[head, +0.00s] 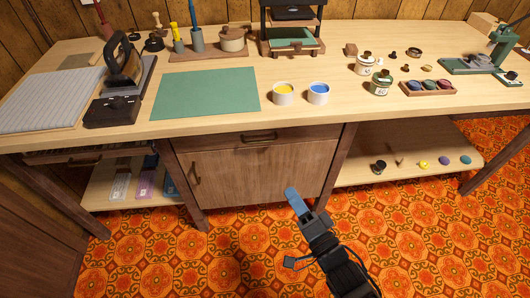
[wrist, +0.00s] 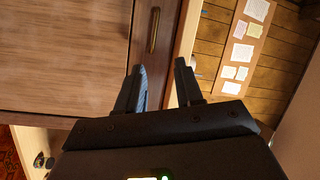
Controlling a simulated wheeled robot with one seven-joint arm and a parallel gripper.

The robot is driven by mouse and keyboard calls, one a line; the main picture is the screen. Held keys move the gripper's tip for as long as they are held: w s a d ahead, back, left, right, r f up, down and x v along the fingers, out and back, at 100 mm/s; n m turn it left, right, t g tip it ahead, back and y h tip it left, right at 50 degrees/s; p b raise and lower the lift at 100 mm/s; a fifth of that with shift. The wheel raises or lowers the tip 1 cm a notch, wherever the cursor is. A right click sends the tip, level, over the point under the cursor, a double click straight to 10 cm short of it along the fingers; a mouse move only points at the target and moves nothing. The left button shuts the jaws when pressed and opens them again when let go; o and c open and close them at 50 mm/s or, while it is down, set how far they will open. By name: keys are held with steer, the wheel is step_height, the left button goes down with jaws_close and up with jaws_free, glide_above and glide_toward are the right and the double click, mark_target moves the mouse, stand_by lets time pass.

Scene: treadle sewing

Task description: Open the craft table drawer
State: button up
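The craft table (head: 350,105) has a wooden drawer (head: 225,142) under its top, above a cabinet door. The drawer front looks flush, with a dark metal bar handle (head: 259,137). In the wrist view, the drawer front (wrist: 146,55) stands on edge as a narrow panel, with its brass-toned handle (wrist: 153,30) beyond my fingertips. My gripper (head: 291,192) is in front of the cabinet, below and right of the handle in the head view. In the wrist view, my gripper (wrist: 158,67) is open, fingers apart, nothing seen between them except a blue surface along the left finger.
The cabinet door (head: 250,178) has its own handle (head: 195,173) at left. Table legs flank it, and a low shelf (head: 400,170) with small items is at right. A green mat (head: 205,92) and paint cups (head: 283,93) are on top. The patterned floor (head: 240,255) is clear.

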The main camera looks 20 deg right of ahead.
steer(key=w+m+t+b, duration=0.1)
steer(key=w+m+b, duration=0.1)
steer(key=w, duration=1.6)
steer(key=shift+w+r+m+y, duration=0.2)
steer(key=shift+w+m+y, duration=0.2)
steer(key=shift+m, duration=0.2)
steer(key=shift+c, duration=0.5)
jaws_close()
